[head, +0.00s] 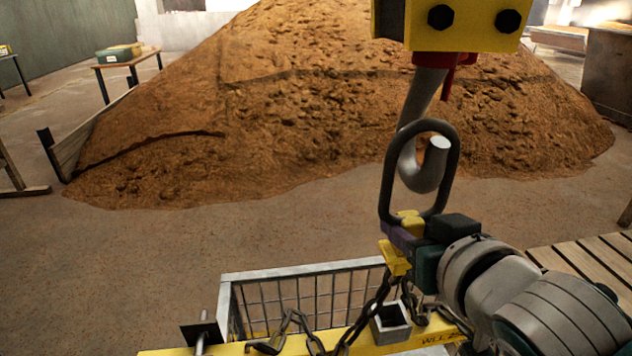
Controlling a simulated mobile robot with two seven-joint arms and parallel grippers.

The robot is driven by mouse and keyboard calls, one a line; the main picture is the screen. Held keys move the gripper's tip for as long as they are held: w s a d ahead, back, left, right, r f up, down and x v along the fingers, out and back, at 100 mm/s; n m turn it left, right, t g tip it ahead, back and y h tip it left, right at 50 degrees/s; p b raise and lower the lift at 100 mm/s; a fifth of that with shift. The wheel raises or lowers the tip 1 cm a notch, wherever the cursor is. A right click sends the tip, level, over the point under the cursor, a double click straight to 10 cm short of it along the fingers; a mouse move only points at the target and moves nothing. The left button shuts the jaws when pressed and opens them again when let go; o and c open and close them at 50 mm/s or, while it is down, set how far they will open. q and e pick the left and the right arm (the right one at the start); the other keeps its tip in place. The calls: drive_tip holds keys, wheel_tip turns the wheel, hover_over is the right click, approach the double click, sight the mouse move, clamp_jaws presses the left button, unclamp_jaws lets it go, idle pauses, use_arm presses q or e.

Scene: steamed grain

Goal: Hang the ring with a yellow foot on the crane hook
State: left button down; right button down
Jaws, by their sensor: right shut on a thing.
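The ring (384,190) is a dark upright oval link with a yellow foot (394,258) below it. My right gripper (416,230) is shut on the ring at its lower end, by the foot, and holds it up. The grey crane hook (422,182) hangs under a yellow block (456,28) with black bolts. The hook's bend and tip show through the ring's opening, and the ring's top crosses the hook's shank. I cannot tell whether the tip passes through the ring or the ring is only in front. My left gripper is not in view.
Dark chains (376,308) run down from the foot to a yellow beam (250,348). A wire-mesh crate (300,270) stands below. A large brown grain heap (250,90) fills the background. A slatted wooden platform (590,262) is at right. The floor left of the crate is clear.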

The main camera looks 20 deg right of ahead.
drive_tip(key=shift+w+d+f+b, duration=0.1)
drive_tip(key=shift+w+f+b, duration=0.15)
drive_tip(key=shift+f+b, duration=0.25)
drive_tip(key=shift+w+f+b, duration=0.2)
drive_tip(key=shift+f+b, duration=0.15)
drive_tip(key=shift+f, duration=0.25)
drive_tip(key=shift+w+f+b, duration=0.25)
drive_tip(key=shift+f+b, duration=0.6)
drive_tip(key=shift+f, duration=0.2)
